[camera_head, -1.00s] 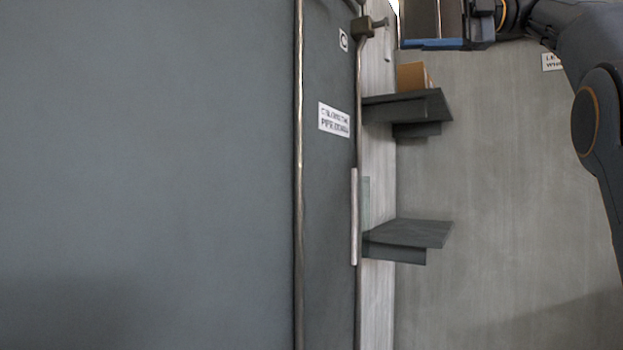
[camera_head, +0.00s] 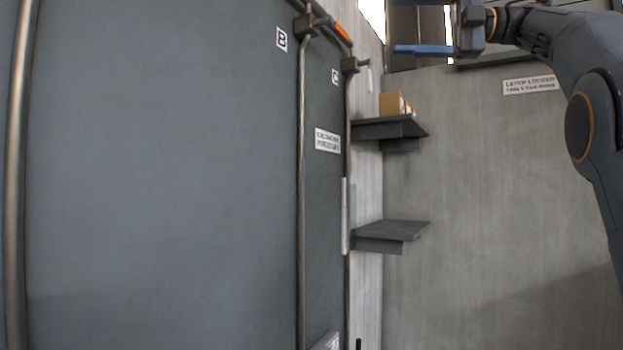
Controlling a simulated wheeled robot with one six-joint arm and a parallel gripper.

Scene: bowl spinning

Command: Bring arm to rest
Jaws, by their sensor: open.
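My gripper (camera_head: 425,49) is at the top right of the head view, at the end of my dark arm. A blue finger points left from it, and the upper part of the gripper is cut off by the frame's top edge. I see nothing held between the fingers. My arm is bent, coming in from the right side. The gripper appears above and in front of the upper shelf and touches nothing that I can see.
Dark grey panels (camera_head: 165,180) with metal rails and letter labels fill the left. Two dark shelves, an upper one (camera_head: 375,130) and a lower one (camera_head: 390,235), stick out from the wall (camera_head: 490,190). A cardboard box (camera_head: 392,104) sits on the upper shelf. The space below my gripper is clear.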

